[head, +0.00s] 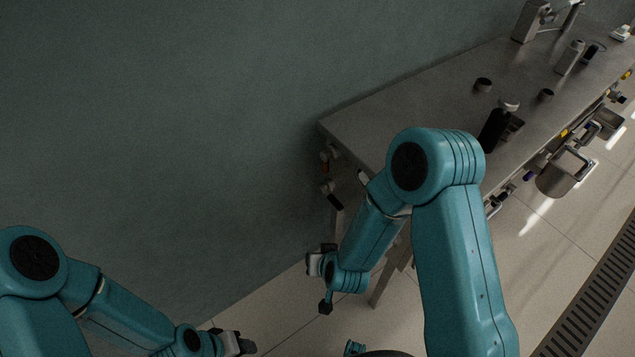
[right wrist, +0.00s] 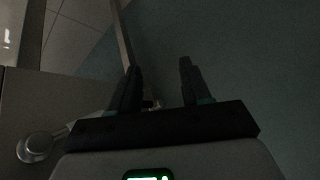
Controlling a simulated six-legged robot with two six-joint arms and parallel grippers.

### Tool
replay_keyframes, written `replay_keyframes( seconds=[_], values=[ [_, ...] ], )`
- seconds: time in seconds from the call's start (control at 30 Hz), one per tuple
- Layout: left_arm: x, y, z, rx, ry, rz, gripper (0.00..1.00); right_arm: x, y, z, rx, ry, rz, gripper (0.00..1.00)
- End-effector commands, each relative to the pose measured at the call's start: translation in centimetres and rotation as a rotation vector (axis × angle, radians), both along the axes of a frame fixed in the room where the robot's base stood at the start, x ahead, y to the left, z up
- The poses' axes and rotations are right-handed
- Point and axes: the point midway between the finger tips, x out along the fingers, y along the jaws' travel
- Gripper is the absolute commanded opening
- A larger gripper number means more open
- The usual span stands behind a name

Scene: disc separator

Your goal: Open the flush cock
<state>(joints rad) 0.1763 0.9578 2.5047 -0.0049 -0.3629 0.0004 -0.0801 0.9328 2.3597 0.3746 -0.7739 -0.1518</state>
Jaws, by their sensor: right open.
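I cannot tell for sure which fitting is the flush cock. Two small valve-like fittings sit on the near end of the grey bench in the head view: an upper one with a reddish-orange part (head: 325,166) and a lower one with a black handle (head: 335,201). My right gripper (head: 322,283) is below them, apart from both. In the right wrist view its fingers (right wrist: 158,72) are spread, with nothing held. A small pale fitting (right wrist: 152,104) shows between the finger bases, partly hidden. My left gripper (head: 240,345) is low at the left; its jaws are unclear.
The grey bench (head: 375,115) runs along the green wall to the upper right. On it stand a black bottle (head: 492,130), small cups (head: 483,85) and a grey box (head: 528,20). A metal pot (head: 560,175) hangs at its front.

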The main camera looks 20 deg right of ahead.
Motion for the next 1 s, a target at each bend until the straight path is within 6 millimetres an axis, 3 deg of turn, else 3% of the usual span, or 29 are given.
replay_keyframes(
  seconds=[0.03, 0.13, 0.4, 0.5, 0.6, 0.83, 1.0],
  values=[
    [0.0, 0.0, -2.0, 0.0, 0.0, 0.0, 0.47, 1.4, 0.2, -1.0, -0.025, -0.057, -0.015, 0.47],
    [0.0, 0.0, -3.9, 0.0, 0.0, 0.0, 0.47, 3.9, 0.2, -0.7, -0.082, -0.168, -0.056, 0.47],
    [0.0, 0.0, -10.9, 0.0, 0.0, 0.0, 0.47, 9.3, 1.0, 1.6, -0.274, -0.516, -0.213, 0.47],
    [0.0, 0.0, -14.3, 0.0, 0.0, 0.0, 0.47, 9.9, 1.6, 3.2, -0.37, -0.661, -0.307, 0.47],
    [0.0, 0.0, -17.1, 0.0, 0.0, 0.0, 0.47, 9.3, 2.3, 5.1, -0.463, -0.775, -0.407, 0.47],
    [0.0, 0.0, -18.7, 0.0, -0.001, 0.0, 0.47, 7.6, 2.7, 7.8, -0.567, -0.863, -0.524, 0.47],
    [0.1, 0.0, -18.9, 0.0, -0.002, 0.002, 0.47, 9.2, 1.4, 7.9, -0.571, -0.863, -0.531, 0.47]
  ],
)
